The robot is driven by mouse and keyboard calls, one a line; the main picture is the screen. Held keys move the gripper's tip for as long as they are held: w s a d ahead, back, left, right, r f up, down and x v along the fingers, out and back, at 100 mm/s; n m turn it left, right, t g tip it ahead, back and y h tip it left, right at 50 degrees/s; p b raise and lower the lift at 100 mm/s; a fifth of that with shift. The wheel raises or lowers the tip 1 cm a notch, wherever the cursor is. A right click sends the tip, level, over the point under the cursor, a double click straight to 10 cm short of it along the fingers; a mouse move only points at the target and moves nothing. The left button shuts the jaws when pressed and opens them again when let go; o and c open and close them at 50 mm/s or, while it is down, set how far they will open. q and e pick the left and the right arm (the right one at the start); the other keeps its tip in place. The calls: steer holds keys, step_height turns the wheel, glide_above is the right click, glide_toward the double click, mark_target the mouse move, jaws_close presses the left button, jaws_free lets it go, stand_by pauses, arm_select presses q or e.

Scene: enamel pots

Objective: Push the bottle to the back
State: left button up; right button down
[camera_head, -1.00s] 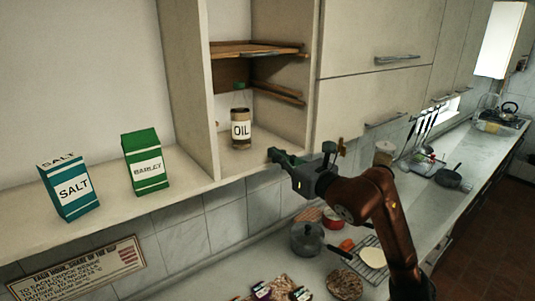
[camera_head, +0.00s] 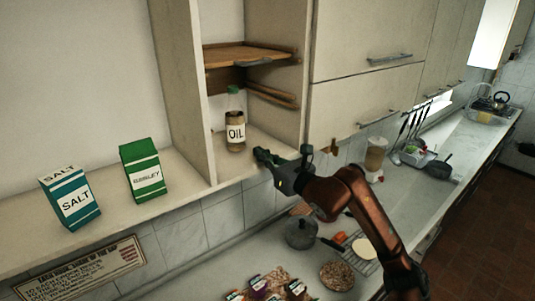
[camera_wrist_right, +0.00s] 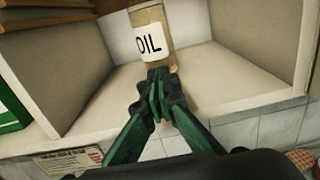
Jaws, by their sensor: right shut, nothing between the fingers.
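The bottle (camera_head: 235,132) is brown with a green cap and a white OIL label. It stands upright on the floor of the open cabinet compartment (camera_head: 272,150). In the right wrist view the bottle (camera_wrist_right: 151,38) is straight ahead of the fingertips, its top cut off by the frame. My right gripper (camera_head: 259,155) is shut and empty at the compartment's front edge, just right of and in front of the bottle. In the wrist view its fingertips (camera_wrist_right: 158,76) overlap the bottle's lower edge; I cannot tell whether they touch. My left gripper is not in view.
A wooden shelf (camera_head: 245,56) sits above the bottle inside the compartment. A salt box (camera_head: 71,201) and a green barley box (camera_head: 145,171) stand on the ledge to the left. A pot (camera_head: 300,234) and several foods are on the counter below. The cabinet floor beside the bottle is clear.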

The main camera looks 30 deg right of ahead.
mark_target(242, 141)
steer(key=w, duration=0.2)
steer(key=w+p, duration=0.1)
steer(key=w, duration=0.1)
steer(key=w+a+p, duration=0.1)
steer(key=w, duration=0.1)
steer(key=shift+r, duration=0.15)
steer(key=shift+w+p, duration=0.5)
steer(key=shift+w, duration=0.15)
steer(key=shift+a+f, duration=0.1)
steer(key=shift+f, duration=0.1)
